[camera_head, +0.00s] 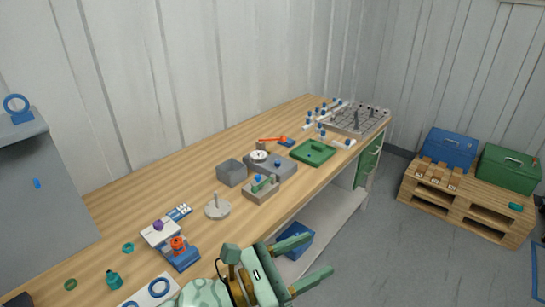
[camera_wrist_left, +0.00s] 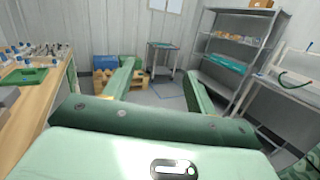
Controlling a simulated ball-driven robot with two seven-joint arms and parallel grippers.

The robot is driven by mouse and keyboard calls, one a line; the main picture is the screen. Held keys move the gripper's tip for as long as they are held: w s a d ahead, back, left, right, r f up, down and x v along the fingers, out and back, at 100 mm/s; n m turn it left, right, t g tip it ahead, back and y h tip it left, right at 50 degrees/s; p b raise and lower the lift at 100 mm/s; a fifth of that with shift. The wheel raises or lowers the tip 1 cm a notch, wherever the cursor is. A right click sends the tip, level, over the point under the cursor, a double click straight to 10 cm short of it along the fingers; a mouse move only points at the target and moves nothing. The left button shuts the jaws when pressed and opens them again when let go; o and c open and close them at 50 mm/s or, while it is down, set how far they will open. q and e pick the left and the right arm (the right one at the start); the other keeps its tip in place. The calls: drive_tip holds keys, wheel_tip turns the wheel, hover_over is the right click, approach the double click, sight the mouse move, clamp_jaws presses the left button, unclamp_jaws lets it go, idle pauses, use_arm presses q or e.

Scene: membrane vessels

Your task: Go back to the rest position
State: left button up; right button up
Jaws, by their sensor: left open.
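My left gripper (camera_head: 322,252) is at the bottom middle of the head view, beside the front edge of the wooden workbench (camera_head: 130,205). Its two green fingers are spread apart with nothing between them. It points to the right, away from the bench top. In the left wrist view the same gripper (camera_wrist_left: 159,70) shows its open fingers with only floor and far furniture beyond them. My right gripper is not seen in either view.
On the bench are a green tray (camera_head: 325,153), a grey box (camera_head: 231,172), a round grey stand (camera_head: 217,210) and a blue-orange device (camera_head: 181,251). A blue bin (camera_head: 298,243) is below. A pallet (camera_head: 440,197) stands right. Open floor lies between. Shelves (camera_wrist_left: 232,50) show in the wrist view.

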use_arm(q)
drive_tip(key=w+a+f+n+t+y, duration=0.15)
drive_tip(key=a+n+t+y, duration=0.35)
drive_tip(key=a+n+y, duration=0.7)
drive_tip(key=w+a+f+n+t+y, duration=0.15)
drive_tip(key=a+n+t+y, duration=0.45)
drive_tip(key=n, duration=1.1)
drive_tip(key=s+a+f+n+g+y, duration=0.5)
drive_tip(key=s+a+f+n+g, duration=0.7)
drive_tip(key=s+a+n, duration=0.4)
drive_tip(key=s+d+f+m+g+h+b, duration=0.1)
drive_tip(key=s+d+f+g+h, duration=0.15)
drive_tip(key=f, duration=1.25)
drive_tip(key=s+d+f+m+g+h+b, duration=0.1)
drive_tip(key=s+f, duration=0.2)
drive_tip(key=f, duration=1.3)
drive_tip(key=s+f+n+g+h+b, duration=0.1)
drive_tip(key=s+f+n+g+b, duration=0.1)
drive_tip(key=s+f, duration=1.3)
drive_tip(key=s+n, duration=0.1)
drive_tip(key=s, duration=0.2)
drive_tip(key=shift+s+a+f+g, duration=0.2)
drive_tip(key=shift+s+a+g, duration=0.05)
drive_tip(key=shift+g, duration=0.1)
drive_tip(key=shift+h, duration=0.25)
drive_tip(key=shift+c, duration=0.5)
